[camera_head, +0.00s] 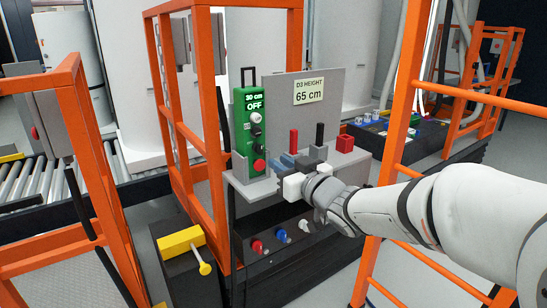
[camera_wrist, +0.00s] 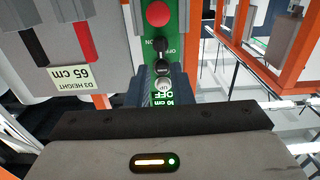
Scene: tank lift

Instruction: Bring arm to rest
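My arm reaches in from the right in the head view. My gripper (camera_head: 288,162) is over the grey shelf in front of the control panel. In the wrist view its two dark fingers (camera_wrist: 162,78) stand a small gap apart, with panel knobs showing between and beyond them; I see nothing held. The green control box (camera_head: 249,130) stands upright left of the gripper, with a display reading OFF, knobs and a red button (camera_head: 259,165). The red button also shows at the top of the wrist view (camera_wrist: 158,14). Contact between fingers and panel cannot be told.
A sign (camera_head: 309,91) reads D3 HEIGHT 65 cm. Red and black handles (camera_head: 293,141) and a red block (camera_head: 345,144) stand near the gripper. Orange railings (camera_head: 205,100) rise left and right of the arm. A yellow block (camera_head: 180,241) lies low at left.

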